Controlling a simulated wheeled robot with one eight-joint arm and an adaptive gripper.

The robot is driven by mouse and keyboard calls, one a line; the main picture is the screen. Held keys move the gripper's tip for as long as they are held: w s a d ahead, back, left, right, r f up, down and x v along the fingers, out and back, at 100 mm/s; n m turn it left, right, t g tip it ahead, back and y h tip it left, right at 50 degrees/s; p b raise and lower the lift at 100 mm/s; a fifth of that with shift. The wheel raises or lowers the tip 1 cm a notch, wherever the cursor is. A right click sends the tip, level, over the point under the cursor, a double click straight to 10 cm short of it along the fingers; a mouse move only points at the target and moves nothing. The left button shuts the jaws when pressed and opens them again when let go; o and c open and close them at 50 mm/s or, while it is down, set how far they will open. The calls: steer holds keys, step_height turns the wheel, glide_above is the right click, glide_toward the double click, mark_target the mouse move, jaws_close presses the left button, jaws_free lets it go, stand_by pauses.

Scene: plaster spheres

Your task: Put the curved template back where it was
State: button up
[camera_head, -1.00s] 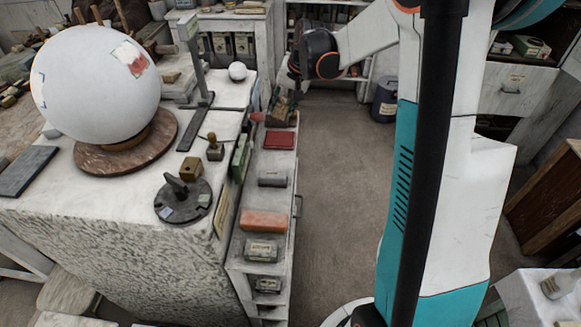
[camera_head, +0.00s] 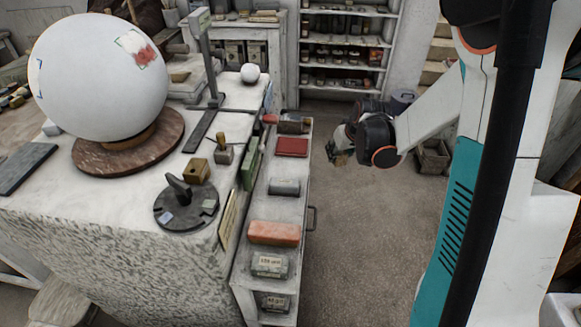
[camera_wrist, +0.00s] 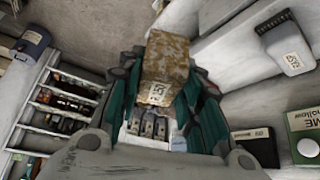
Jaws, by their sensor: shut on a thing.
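My gripper (camera_head: 341,150) is over the open floor to the right of the shelf unit, apart from it. In the wrist view my gripper (camera_wrist: 160,110) is shut on a mottled brown block (camera_wrist: 166,62) with a small pale label; the fingers sit on both its sides. I cannot tell from its visible face whether this is the curved template, and its far side is hidden. In the head view only a small brownish bit shows at the fingertips. No other piece is plainly a curved template.
A large white sphere (camera_head: 95,85) and a dark round base (camera_head: 186,208) stand on the stone table. Floor is clear right of the shelf.

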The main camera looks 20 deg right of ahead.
steer(key=w+a+f, duration=0.1)
steer(key=w+a, duration=0.1)
steer(key=a, duration=0.2)
steer(key=w+a+b, duration=0.1)
steer(key=w+a, duration=0.1)
steer(key=a, duration=0.3)
steer(key=w+a+f+b, duration=0.1)
steer(key=w+a, duration=0.1)
steer(key=a, duration=0.3)
steer(key=shift+f, duration=0.35)
step_height(320, 180, down, 4)
steer(key=shift+a+f+b, duration=0.1)
steer(key=shift+b, duration=0.75)
steer(key=shift+a, duration=0.15)
steer(key=shift+f, duration=0.2)
steer(key=o, duration=1)
steer(key=shift+o, duration=0.4)
